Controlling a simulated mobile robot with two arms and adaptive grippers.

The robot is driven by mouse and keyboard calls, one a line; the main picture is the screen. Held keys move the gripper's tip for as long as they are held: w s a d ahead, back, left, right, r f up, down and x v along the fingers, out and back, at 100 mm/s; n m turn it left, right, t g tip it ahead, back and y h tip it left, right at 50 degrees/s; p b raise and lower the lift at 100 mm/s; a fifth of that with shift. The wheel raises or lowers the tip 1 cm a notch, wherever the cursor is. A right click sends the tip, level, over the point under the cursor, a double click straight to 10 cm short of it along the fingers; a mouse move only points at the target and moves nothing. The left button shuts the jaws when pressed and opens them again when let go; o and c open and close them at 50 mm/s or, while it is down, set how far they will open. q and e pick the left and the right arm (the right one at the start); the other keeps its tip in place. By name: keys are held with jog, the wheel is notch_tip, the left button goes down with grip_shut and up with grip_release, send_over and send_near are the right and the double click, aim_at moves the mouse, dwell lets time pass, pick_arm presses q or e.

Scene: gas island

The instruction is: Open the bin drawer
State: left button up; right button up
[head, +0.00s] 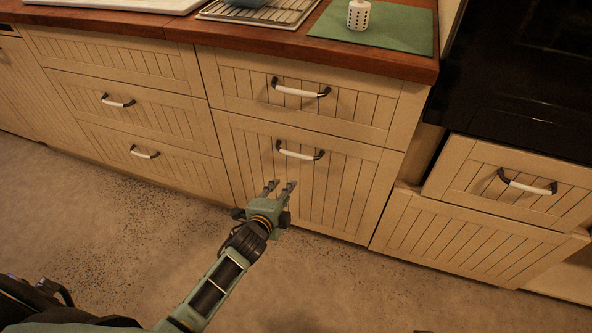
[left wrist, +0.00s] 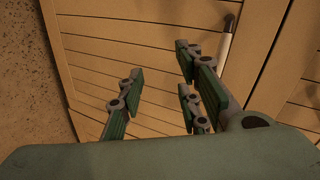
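A tall cream drawer front (head: 345,195) with vertical grooves stands below a shallower one in the middle cabinet; it seems to be the bin drawer and is shut. Its handle (head: 300,153) has a white bar and dark ends. My left gripper (head: 281,187) is open and empty in front of this drawer, below the handle and apart from it. In the left wrist view, the spread fingers (left wrist: 160,76) face the grooved front (left wrist: 145,30). The white handle bar (left wrist: 226,48) shows there beyond the right-hand fingers, partly hidden. My right gripper is in neither view.
The shallower drawer (head: 242,85) above has a similar handle and is shut. A stack of drawers (head: 130,103) stands to the left. A drawer (head: 500,195) under the dark oven (head: 530,70) is at the right. The wooden worktop (head: 220,35) overhangs above. The speckled floor (head: 120,235) is clear.

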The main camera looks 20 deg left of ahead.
pick_arm(q)
jog(key=m+t+b, duration=0.2)
send_near(296, 153)
jog(key=w+f, duration=0.2)
jog(key=x, duration=0.2)
jog(key=b+x, duration=0.1)
jog(key=x, duration=0.2)
jog(key=b+x, duration=0.1)
jog(key=x, duration=0.1)
jog(key=shift+w+r, duration=0.3)
jog(key=shift+w, duration=0.1)
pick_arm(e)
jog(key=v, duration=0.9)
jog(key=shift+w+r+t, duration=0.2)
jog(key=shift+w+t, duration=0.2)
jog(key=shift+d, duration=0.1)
pick_arm(q)
grip_shut()
